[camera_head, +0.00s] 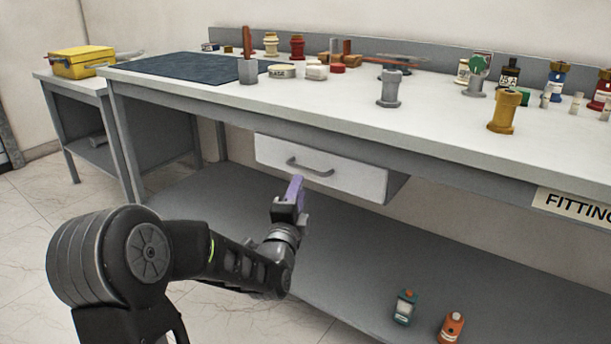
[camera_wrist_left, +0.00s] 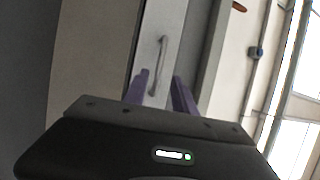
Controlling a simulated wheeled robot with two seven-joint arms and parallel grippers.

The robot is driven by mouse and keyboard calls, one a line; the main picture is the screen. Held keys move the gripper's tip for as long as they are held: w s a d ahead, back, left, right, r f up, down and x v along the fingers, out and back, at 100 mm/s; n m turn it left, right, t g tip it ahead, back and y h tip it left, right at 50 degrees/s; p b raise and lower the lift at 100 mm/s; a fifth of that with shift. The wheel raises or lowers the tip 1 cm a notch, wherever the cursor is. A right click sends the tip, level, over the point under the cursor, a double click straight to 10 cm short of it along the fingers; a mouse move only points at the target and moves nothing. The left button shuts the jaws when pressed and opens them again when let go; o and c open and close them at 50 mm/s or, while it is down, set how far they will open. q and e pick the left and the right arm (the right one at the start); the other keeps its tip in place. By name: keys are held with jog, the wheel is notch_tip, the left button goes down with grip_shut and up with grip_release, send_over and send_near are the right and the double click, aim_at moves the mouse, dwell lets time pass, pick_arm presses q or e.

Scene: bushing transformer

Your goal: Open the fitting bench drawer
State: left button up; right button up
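The drawer (camera_head: 350,176) is a white-fronted box under the fitting bench top. Its front looks flush or nearly so; I cannot tell exactly how far it is out. A grey bar handle (camera_head: 310,167) is on its front. My left gripper (camera_head: 296,188) is below and in front of the handle, apart from it. In the left wrist view the purple fingers (camera_wrist_left: 160,92) stand apart with nothing between them. There the handle (camera_wrist_left: 159,65) shows ahead, beyond and between the fingertips. My right gripper is not in view.
The fitting bench top (camera_head: 330,95) carries several bushings, including a grey one (camera_head: 389,88) and a yellow one (camera_head: 504,112), and a dark mat (camera_head: 190,68). A green bottle (camera_head: 404,307) and an orange bottle (camera_head: 451,327) stand on the lower shelf (camera_head: 350,270). A yellow toolbox (camera_head: 82,62) is at the left.

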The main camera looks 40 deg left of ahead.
aim_at(304, 173)
pick_arm(q)
jog(key=b+x, duration=0.1)
jog(key=x, duration=0.6)
jog(key=shift+w+a, duration=0.1)
jog(key=shift+w, duration=0.05)
jog(key=shift+c, duration=0.5)
grip_shut()
dwell(0.8)
